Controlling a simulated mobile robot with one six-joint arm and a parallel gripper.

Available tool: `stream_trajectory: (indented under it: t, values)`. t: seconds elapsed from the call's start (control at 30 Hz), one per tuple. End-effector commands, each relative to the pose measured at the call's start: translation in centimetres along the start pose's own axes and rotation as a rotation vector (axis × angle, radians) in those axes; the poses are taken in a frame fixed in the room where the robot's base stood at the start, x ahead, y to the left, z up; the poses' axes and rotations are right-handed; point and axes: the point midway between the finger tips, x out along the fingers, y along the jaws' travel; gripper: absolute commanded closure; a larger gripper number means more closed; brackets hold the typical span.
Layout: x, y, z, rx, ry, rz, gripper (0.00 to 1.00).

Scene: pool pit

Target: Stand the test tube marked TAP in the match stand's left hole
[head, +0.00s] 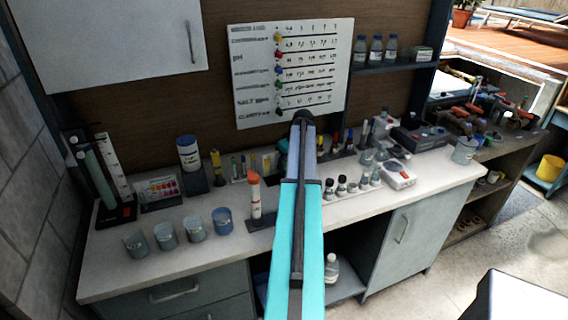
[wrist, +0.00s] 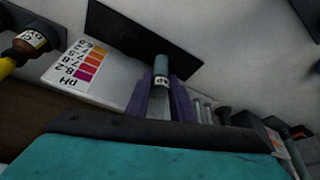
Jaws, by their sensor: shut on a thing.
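My gripper (wrist: 161,98) shows in the wrist view with its two purple fingers shut on a test tube (wrist: 161,66). The tube has a grey-blue end and a white label, whose marking is too small to read surely. The tube shows in front of a dark flat plate (wrist: 110,28); I cannot tell whether they touch. A white card (wrist: 72,75) with pH colour patches is left of the fingers. I cannot surely pick out the match stand or its left hole. In the head view my arm hides the fingers and the held tube.
In the head view the white counter (head: 290,225) carries several grey cups (head: 165,236), an orange-topped tube (head: 255,197), a colour card (head: 160,189) and a white rack of small bottles (head: 345,188). In the wrist view, several grey tubes (wrist: 207,110) stand close right of the fingers.

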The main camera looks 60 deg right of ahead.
Motion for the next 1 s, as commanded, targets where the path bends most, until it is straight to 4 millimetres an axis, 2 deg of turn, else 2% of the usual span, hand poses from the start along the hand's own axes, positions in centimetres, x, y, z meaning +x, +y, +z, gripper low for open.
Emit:
stream_trajectory:
  t: [0.83,0.87,0.97,1.0]
  values:
    - [0.38,0.04,0.19,0.001,0.0,0.0,1.0]
    - [0.35,0.04,0.18,0.001,0.0,0.0,0.74]
    - [0.35,0.04,0.18,0.001,0.0,0.0,0.57]
    - [0.35,0.05,0.17,0.001,0.0,0.001,0.57]
